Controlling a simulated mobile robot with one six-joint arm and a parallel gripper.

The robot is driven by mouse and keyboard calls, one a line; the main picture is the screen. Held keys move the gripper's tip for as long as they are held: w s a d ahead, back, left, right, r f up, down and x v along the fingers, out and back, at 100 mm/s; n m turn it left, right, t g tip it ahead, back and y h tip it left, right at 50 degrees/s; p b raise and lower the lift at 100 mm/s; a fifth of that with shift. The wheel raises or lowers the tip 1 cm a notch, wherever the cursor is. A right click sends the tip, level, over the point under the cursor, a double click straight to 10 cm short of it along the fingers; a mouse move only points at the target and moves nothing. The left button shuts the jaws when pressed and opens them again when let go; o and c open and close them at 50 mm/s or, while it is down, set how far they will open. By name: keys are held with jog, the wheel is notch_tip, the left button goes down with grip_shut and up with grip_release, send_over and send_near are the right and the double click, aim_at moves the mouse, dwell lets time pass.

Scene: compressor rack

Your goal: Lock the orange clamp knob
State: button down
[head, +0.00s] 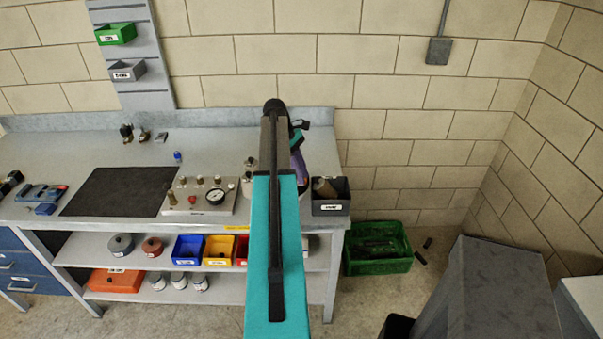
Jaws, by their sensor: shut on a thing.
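I cannot make out an orange clamp knob in the head view. My own arm runs up the middle of the picture and covers part of the bench's right end. My gripper's jaws are hidden behind the arm, so I cannot see what they hold. A small purple and teal part (298,158) shows just right of the arm, and I cannot tell what it is. A metal panel (180,210) with a round gauge (215,196), a red knob (192,199) and several small fittings lies on the bench left of the arm.
The grey workbench (85,160) stands against a block wall, with a dark mat (115,192) on it. A dark grey bin (330,208) sits at its right end. A green crate (377,265) stands on the floor to the right.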

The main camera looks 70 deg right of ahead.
jog(key=m, duration=0.2)
jog(key=m+y, duration=0.1)
jog(key=m, duration=0.1)
jog(key=m+t+y, duration=0.1)
jog(key=m, duration=0.1)
jog(key=shift+d, duration=0.35)
jog(key=c, duration=1.6)
grip_release()
jog(key=shift+a, duration=0.1)
jog(key=shift+b+v, duration=0.7)
jog(key=shift+v, duration=0.5)
jog(key=p+v, duration=0.6)
jog(key=v, duration=0.3)
jog(key=shift+r, duration=0.25)
